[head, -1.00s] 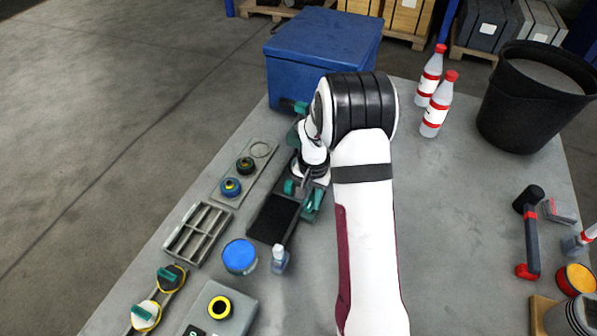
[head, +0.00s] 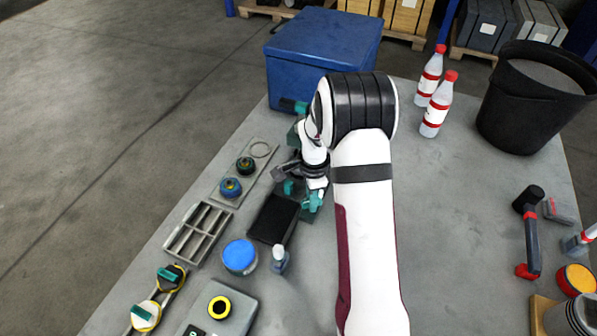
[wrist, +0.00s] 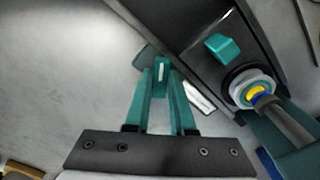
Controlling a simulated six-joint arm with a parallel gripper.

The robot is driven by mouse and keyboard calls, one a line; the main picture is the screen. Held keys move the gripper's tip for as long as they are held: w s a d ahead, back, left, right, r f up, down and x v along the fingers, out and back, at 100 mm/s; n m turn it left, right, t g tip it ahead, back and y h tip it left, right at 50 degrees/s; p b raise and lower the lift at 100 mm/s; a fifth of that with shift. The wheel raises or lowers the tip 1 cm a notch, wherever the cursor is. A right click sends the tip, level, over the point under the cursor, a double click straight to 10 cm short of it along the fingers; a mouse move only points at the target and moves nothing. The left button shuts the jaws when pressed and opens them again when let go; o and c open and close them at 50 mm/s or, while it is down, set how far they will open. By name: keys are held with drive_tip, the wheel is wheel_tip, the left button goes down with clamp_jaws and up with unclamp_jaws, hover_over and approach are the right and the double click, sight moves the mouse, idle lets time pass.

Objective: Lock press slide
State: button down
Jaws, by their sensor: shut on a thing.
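The press (head: 274,219) is a dark unit with teal parts, standing left of my arm in the head view and partly hidden by my wrist. In the wrist view its dark body (wrist: 195,22) runs diagonally across the upper right, with a teal block (wrist: 222,47) on it. Beside that block is a round pale ring part with a yellow and blue centre (wrist: 257,91) and a grey shaft. My gripper (wrist: 160,72) has teal fingers that come together at the press's near side. They are shut on a small teal piece with a pale stripe, which they mostly hide; I cannot tell its full shape.
A blue bin (head: 320,50) stands behind the press. A grey divided tray (head: 198,233), a blue-lidded tub (head: 240,257) and a small bottle (head: 280,259) stand close to the press. Two red-capped bottles (head: 433,112) and a black bucket (head: 535,98) stand right.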

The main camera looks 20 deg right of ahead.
drive_tip(key=m, duration=0.7)
drive_tip(key=c, duration=0.8)
unclamp_jaws()
drive_tip(key=shift+o, duration=0.2)
drive_tip(key=shift+r, duration=2.75)
wheel_tip(320, 180, up, 4)
drive_tip(key=shift+f, duration=0.15)
